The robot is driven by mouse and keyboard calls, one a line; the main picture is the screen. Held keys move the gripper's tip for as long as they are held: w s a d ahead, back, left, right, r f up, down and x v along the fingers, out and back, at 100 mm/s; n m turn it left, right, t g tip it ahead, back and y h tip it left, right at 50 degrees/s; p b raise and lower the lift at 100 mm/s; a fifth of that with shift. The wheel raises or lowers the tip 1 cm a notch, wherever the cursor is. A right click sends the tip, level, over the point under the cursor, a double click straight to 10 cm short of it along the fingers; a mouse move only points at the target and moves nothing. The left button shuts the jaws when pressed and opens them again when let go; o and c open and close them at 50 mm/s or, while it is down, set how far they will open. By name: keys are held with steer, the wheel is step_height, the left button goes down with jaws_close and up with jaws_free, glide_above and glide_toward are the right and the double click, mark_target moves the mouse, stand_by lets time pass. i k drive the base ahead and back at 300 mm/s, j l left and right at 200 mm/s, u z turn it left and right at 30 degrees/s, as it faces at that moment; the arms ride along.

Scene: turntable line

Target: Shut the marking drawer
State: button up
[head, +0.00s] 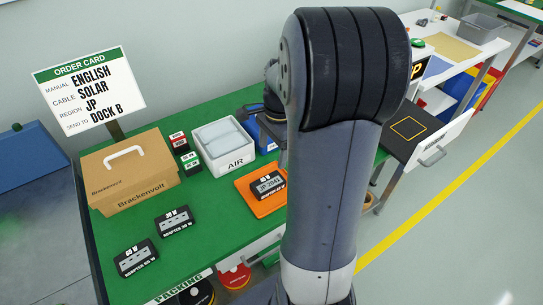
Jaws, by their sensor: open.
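The marking drawer (452,136) stands open at the right, pulled out toward the aisle from under the white bench. Its white front has a grey bar handle (433,157). Its dark inside (428,121) shows a yellow square outline and looks empty. My arm rises through the middle of the head view and covers the left end of the drawer. My gripper's fingers are hidden behind the arm, so I cannot see where they are relative to the handle.
The green packing table (215,215) holds a Brackenvolt carton (130,180), a white AIR box (224,149), an orange tray (265,205) with a JP-marked part and two dark adapters. An order card (90,88) stands behind. The floor right of the drawer is clear, crossed by a yellow line.

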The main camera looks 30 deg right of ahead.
mark_target(412, 135)
steer(key=l+z, duration=0.2)
steer(key=z, duration=0.25)
steer(key=l+z, duration=0.2)
steer(key=z, duration=0.2)
steer(key=l+z, duration=0.15)
steer(key=z, duration=0.3)
